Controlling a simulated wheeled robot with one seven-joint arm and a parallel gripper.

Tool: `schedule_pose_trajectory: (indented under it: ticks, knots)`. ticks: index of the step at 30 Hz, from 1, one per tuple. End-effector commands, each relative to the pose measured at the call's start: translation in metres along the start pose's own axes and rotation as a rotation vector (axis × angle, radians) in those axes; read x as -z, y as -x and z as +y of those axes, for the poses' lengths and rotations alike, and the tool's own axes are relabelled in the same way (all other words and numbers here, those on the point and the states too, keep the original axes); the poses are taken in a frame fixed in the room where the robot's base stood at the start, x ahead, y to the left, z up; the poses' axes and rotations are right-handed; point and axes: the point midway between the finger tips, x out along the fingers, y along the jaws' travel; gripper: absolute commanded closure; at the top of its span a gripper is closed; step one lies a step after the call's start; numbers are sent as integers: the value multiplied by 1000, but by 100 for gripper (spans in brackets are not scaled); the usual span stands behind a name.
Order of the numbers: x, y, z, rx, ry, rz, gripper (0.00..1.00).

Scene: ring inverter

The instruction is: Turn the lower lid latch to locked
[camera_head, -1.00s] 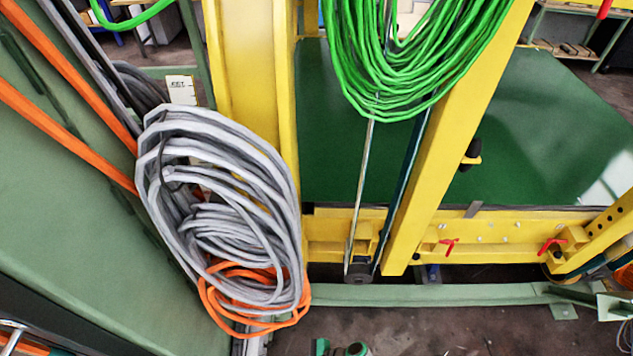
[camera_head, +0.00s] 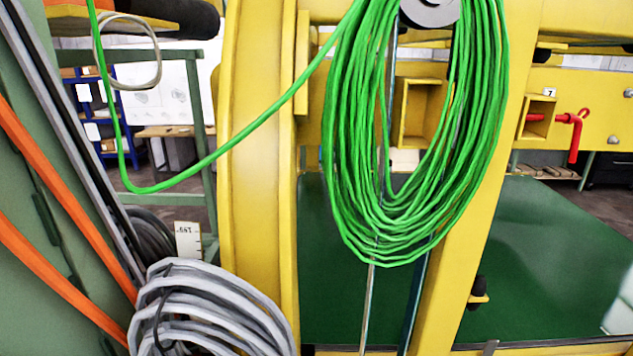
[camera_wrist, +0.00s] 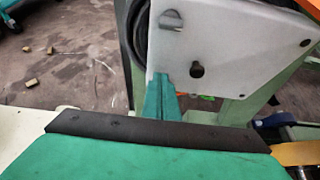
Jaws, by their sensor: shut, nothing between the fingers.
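In the wrist view, my gripper (camera_wrist: 161,78) is shut and empty, its narrow teal fingers pointing up the picture. They overlap the lower left part of a pale panel (camera_wrist: 235,45). A dark, keyhole-shaped fitting (camera_wrist: 197,69) sits on the panel, a little right of and above the fingertips. A grey half-round fitting (camera_wrist: 171,20) sits higher up on the panel, above the fingertips. I cannot tell which fitting is the lower lid latch, or whether the fingers touch the panel. The head view shows neither my gripper nor this panel.
In the head view, a green cable coil (camera_head: 350,215) hangs between yellow posts (camera_head: 255,180). A grey cable coil (camera_head: 205,310) is at lower left. A red handle (camera_head: 575,135) sits at right. In the wrist view, small blocks (camera_wrist: 31,82) lie on the floor at left.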

Motion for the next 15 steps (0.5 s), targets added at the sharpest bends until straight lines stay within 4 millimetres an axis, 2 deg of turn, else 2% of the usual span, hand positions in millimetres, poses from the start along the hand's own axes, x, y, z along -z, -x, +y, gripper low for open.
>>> schedule_pose_trajectory:
  ticks: [15]
  knots:
    - [5,-2,0,3,-2,0,100]
